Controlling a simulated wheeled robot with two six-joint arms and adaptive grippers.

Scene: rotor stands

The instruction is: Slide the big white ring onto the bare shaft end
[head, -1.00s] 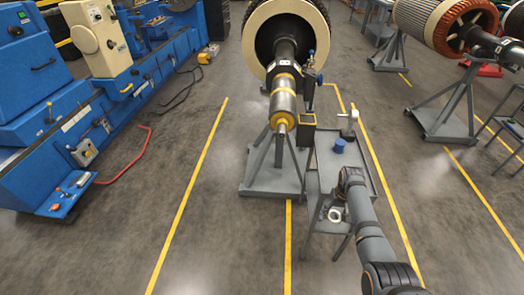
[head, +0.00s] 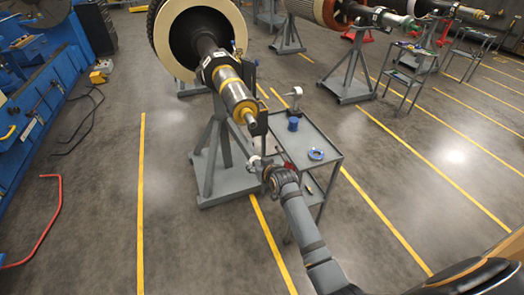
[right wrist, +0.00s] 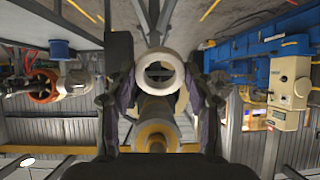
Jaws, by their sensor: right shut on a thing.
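The big white ring (head: 254,161) is in my right gripper (head: 262,168), which is shut on it. In the right wrist view the white ring (right wrist: 160,54) sits between the two fingers with its hole open. The bare shaft end (head: 250,118) points toward me from a yellow collar (head: 243,108) on the rotor stand. The ring is below the shaft end in the head view and apart from it. In the right wrist view the shaft's yellow collar (right wrist: 155,135) shows below the ring. My left gripper is not in view.
The grey rotor stand (head: 225,185) is beneath the shaft. More rotors stand at the back right.

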